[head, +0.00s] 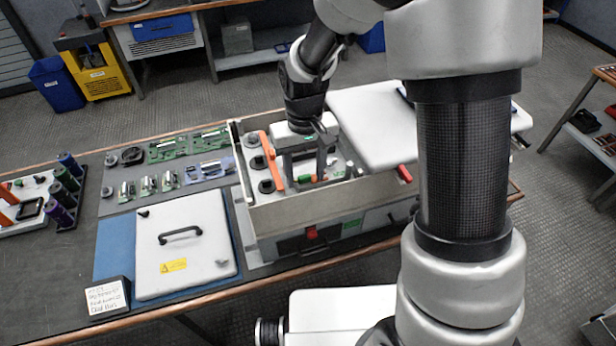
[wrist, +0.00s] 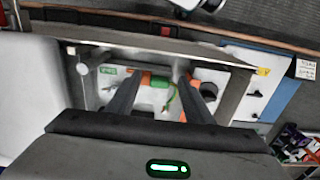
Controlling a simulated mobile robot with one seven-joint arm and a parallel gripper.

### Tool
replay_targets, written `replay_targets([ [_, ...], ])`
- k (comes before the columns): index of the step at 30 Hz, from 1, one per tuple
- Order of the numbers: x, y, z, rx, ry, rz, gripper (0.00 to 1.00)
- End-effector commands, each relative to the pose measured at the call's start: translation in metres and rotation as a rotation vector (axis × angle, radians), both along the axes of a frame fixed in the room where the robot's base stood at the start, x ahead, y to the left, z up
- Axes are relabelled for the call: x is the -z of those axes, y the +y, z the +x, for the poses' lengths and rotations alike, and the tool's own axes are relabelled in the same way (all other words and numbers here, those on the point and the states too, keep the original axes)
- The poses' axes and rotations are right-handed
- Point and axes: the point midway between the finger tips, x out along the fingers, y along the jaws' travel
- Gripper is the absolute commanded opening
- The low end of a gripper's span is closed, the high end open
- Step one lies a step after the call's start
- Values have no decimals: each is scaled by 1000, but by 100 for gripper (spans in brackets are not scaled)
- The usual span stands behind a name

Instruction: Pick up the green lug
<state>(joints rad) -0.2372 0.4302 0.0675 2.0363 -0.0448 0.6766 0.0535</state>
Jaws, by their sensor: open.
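The green lug (head: 304,179) is a small green piece inside the open grey cabinet (head: 308,217). In the wrist view the green lug (wrist: 160,82) lies between my two fingers, next to an orange part (wrist: 146,78). A thin green-yellow wire (wrist: 171,99) runs down near it. My gripper (head: 305,175) points down into the cabinet and is open, with one finger on each side of the lug. In the wrist view my gripper (wrist: 160,76) shows a gap on both sides of the lug. Whether the fingertips reach its height is hard to tell.
The cabinet walls surround my gripper closely. An orange bar (head: 270,160) and dark round terminals stand left of it inside. A white panel (head: 372,122) lies at the right. A white lid with handle (head: 185,250) lies on the blue mat (head: 113,243) at the left.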

Motion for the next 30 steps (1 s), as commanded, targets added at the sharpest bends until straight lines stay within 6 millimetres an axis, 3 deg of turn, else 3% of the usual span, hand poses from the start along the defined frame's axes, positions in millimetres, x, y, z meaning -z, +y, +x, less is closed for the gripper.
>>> replay_targets([
  [3, 0, 0, 0, 0, 0, 0, 45],
  [11, 0, 0, 0, 0, 0, 0, 3],
  [20, -6, 0, 1, 0, -3, 1, 3],
  [30, -69, 0, 2, 0, -6, 2, 3],
])
